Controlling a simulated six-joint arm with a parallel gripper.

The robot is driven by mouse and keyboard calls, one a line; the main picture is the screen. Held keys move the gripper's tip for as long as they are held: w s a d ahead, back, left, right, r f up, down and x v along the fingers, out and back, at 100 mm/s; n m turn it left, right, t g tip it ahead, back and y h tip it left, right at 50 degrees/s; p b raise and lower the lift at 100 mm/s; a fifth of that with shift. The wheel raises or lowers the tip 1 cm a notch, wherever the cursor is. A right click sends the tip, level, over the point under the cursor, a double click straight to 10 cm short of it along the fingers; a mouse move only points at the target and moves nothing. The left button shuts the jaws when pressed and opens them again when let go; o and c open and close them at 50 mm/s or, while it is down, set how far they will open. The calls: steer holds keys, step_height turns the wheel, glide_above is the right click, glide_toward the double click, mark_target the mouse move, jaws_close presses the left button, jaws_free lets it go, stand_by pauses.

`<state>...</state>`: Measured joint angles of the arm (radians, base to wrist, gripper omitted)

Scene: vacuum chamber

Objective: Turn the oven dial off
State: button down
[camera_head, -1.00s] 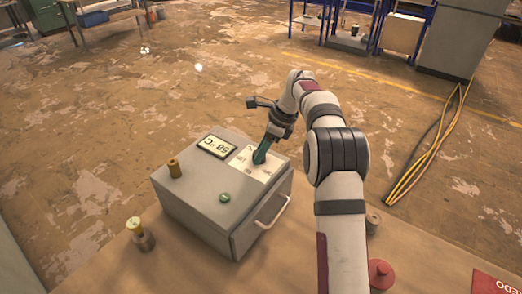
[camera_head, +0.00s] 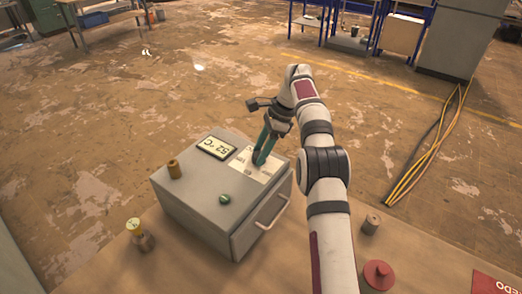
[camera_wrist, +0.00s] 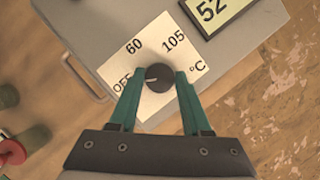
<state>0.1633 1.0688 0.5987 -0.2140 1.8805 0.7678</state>
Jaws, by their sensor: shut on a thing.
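The oven (camera_head: 205,205) is a grey box on the table, with a dial panel and a display (camera_head: 217,148) on top. The display reads 52 °C and also shows in the wrist view (camera_wrist: 214,10). In the wrist view the black dial (camera_wrist: 158,77) sits on a white panel marked OFF, 60 and 105 °C. Its pale pointer mark faces left, towards the OFF label (camera_wrist: 122,85). My gripper (camera_wrist: 161,76) is shut on the dial, one teal finger on each side. In the head view my gripper (camera_head: 260,158) reaches down to the panel and hides the dial.
A brown cylinder (camera_head: 174,169) and a green knob (camera_head: 225,199) are on the oven top. A handle (camera_head: 272,212) sticks out from its side. A yellow-topped piece (camera_head: 138,233), a grey cylinder (camera_head: 371,224) and a red knobbed piece (camera_head: 379,275) stand on the table.

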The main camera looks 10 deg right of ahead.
steer(key=shift+c, duration=1.8)
jaws_free()
step_height(320, 180, up, 4)
steer(key=shift+r, duration=0.1)
steer(key=s+d+r, duration=0.6)
steer(key=d, duration=0.4)
steer(key=shift+r, duration=0.4)
